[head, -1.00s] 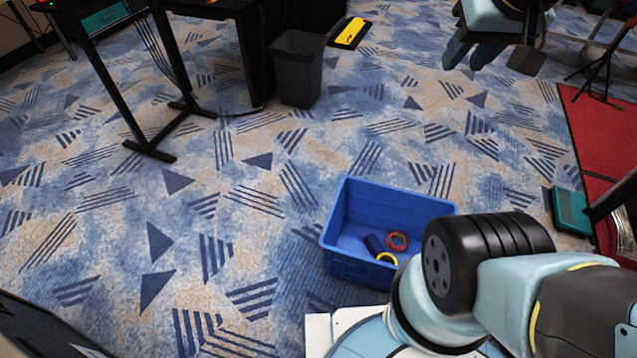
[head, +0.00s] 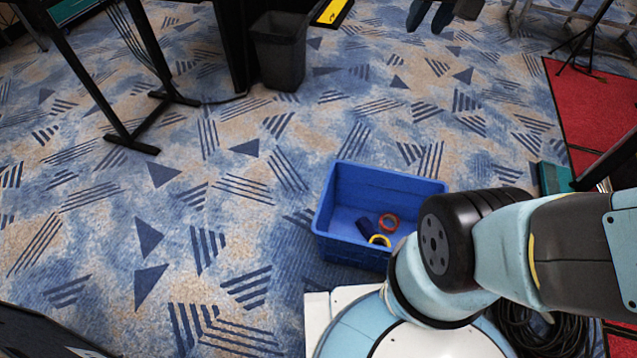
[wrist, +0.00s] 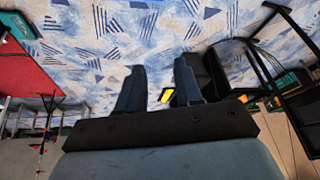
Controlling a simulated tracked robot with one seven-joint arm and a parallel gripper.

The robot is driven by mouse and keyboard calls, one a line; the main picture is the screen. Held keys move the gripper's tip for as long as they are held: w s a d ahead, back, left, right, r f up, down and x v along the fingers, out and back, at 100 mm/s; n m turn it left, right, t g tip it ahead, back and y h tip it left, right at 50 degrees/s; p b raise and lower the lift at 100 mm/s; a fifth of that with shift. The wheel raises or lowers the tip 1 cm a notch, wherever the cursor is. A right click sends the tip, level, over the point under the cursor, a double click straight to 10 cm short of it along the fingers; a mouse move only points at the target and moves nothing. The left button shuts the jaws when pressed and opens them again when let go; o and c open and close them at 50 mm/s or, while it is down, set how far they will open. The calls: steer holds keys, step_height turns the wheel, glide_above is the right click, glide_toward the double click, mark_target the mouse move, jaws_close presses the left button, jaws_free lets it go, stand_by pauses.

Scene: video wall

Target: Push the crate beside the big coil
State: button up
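The blue open crate (head: 340,250) stands on the carpet, right of the picture's middle, close in front of my base. It holds a red ring (head: 388,223), a yellow ring (head: 379,240) and a dark blue piece (head: 364,229). My arm hides its near right corner. A big black coil (head: 540,332) of cable lies at the lower right, partly behind my arm, to the right of the crate and apart from it. My gripper (head: 440,12) is at the top edge, high and away from both. The wrist view shows its two fingers (wrist: 160,75) apart with nothing between.
A teal case (head: 556,178) and a red mat (head: 590,115) with a black stand lie at the right. A dark bin (head: 279,52) and black desk legs (head: 130,145) stand at the back left. The carpet left of the crate is clear.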

steer(key=w+a+f+m+g, duration=0.1)
steer(key=w+a+f, duration=0.3)
steer(key=w+f, duration=0.45)
steer(key=w+a+f+g, duration=0.1)
steer(key=w+a+f, duration=0.45)
steer(key=f, duration=0.65)
steer(key=w+a+f+m+g, duration=0.1)
steer(key=w+a+f, duration=0.3)
steer(key=w+f, duration=0.5)
steer(key=m+g+h, duration=0.1)
steer(key=m+g, duration=0.1)
glide_above(320, 217)
step_height(320, 217, down, 43)
steer(key=shift+w+a+r, duration=0.15)
steer(key=shift+w+a, duration=0.15)
steer(key=shift+w, duration=0.15)
steer(key=f, duration=1.3)
steer(key=shift+s+d+f, duration=0.1)
steer(key=shift+d+f, duration=0.25)
steer(key=shift+f, duration=0.05)
